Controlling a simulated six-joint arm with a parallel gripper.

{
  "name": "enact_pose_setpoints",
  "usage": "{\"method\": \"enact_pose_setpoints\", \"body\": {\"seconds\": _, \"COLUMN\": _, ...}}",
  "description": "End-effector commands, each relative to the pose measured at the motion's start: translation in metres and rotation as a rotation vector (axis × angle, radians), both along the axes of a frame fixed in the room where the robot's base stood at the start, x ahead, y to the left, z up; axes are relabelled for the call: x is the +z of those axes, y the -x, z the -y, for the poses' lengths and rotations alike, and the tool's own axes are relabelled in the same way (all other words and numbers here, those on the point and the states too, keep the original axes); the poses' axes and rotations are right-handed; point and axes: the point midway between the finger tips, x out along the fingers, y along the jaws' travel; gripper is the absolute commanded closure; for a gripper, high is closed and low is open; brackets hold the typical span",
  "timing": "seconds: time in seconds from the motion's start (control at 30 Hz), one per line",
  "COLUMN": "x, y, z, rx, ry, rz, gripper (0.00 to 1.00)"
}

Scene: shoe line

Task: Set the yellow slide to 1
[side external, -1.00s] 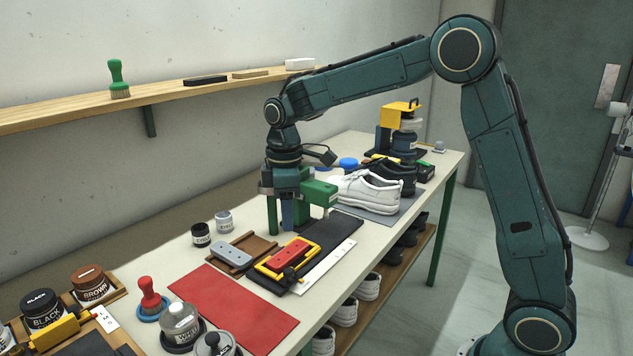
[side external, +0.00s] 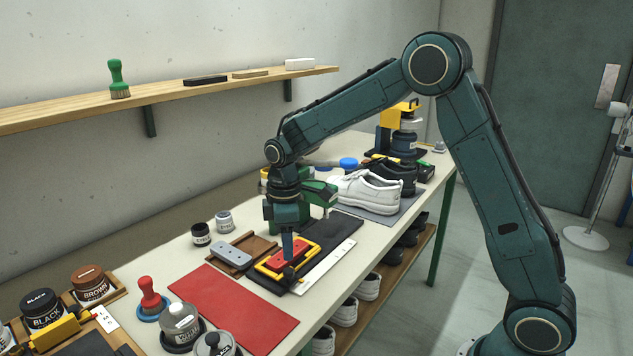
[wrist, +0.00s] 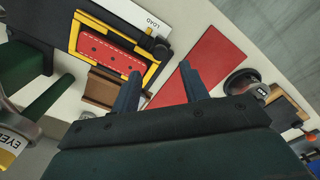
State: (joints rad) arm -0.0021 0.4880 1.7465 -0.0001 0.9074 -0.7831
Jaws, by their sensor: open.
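The yellow slide (side external: 263,267) is a yellow frame around a red plate with a row of small holes. It sits on a dark track (side external: 335,232), with a dark knob (side external: 290,273) at its front edge beside a white strip (side external: 325,267). In the wrist view the slide (wrist: 153,73) is left of my fingers, and the strip reads LOAD at the slide's end. My gripper (side external: 287,255) points down over the slide and partly hides it. In the wrist view my gripper (wrist: 160,72) is open with nothing between its fingers. I cannot tell whether it touches the slide.
A green machine (side external: 318,193) stands over the track behind my gripper. A red mat (side external: 235,308) lies in front of the track. A brown tray with a grey block (side external: 231,254) is left of the slide. White shoes (side external: 360,190) stand farther back.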

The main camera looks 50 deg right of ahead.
Motion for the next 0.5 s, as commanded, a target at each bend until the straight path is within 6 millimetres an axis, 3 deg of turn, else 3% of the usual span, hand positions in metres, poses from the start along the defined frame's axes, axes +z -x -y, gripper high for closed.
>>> {"method": "enact_pose_setpoints", "body": {"seconds": 0.2, "x": -0.034, "y": 0.001, "z": 0.000, "rx": 0.000, "ry": 0.000, "rz": -0.004, "gripper": 0.55}}
{"method": "enact_pose_setpoints", "body": {"seconds": 0.5, "x": -0.063, "y": 0.000, "z": 0.000, "rx": 0.000, "ry": 0.000, "rz": -0.001, "gripper": 0.55}}
